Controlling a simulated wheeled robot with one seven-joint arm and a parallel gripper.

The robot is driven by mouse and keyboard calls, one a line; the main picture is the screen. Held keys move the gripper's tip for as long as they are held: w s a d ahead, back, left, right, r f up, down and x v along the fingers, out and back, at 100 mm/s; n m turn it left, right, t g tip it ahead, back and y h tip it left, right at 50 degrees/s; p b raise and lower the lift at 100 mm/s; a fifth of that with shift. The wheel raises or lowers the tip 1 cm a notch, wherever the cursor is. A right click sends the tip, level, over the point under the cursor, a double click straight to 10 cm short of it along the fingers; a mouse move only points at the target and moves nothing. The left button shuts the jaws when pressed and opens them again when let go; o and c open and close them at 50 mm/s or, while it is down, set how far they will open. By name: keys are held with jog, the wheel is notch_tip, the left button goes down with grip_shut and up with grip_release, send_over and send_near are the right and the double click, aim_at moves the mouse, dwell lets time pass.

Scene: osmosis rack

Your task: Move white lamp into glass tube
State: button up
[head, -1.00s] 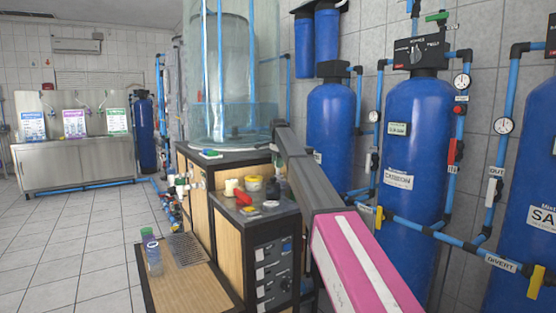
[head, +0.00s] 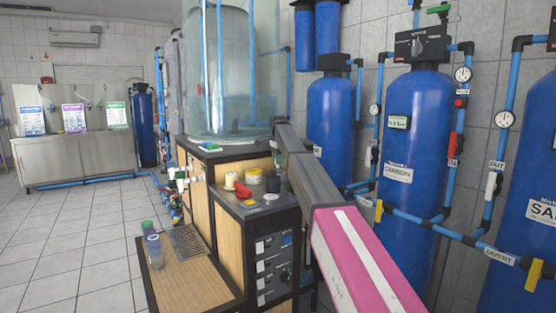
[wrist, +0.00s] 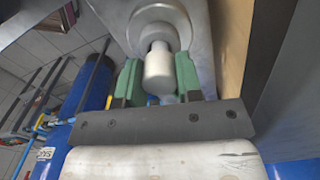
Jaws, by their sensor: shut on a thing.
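In the wrist view, my gripper (wrist: 159,80) has its two green fingers shut on either side of a white cylinder (wrist: 158,67), which looks like the white lamp. A narrow dark neck shows at the cylinder's far end. Just beyond it is a round, pale ring or cup (wrist: 158,16) on a grey metal surface, nearly in line with the cylinder. I cannot tell whether this ring is the mouth of the glass tube, nor whether the cylinder touches it.
The wooden cabinet (head: 228,228) holds jars and a red item (head: 242,190), with a large clear tank (head: 230,75) behind. Blue filter tanks (head: 410,150) and pipes line the right wall. Bottles (head: 153,248) stand on a low shelf. The tiled floor at left is open.

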jog(key=shift+f, duration=0.7)
jog(key=o, duration=1.2)
jog(key=shift+r, duration=3.95)
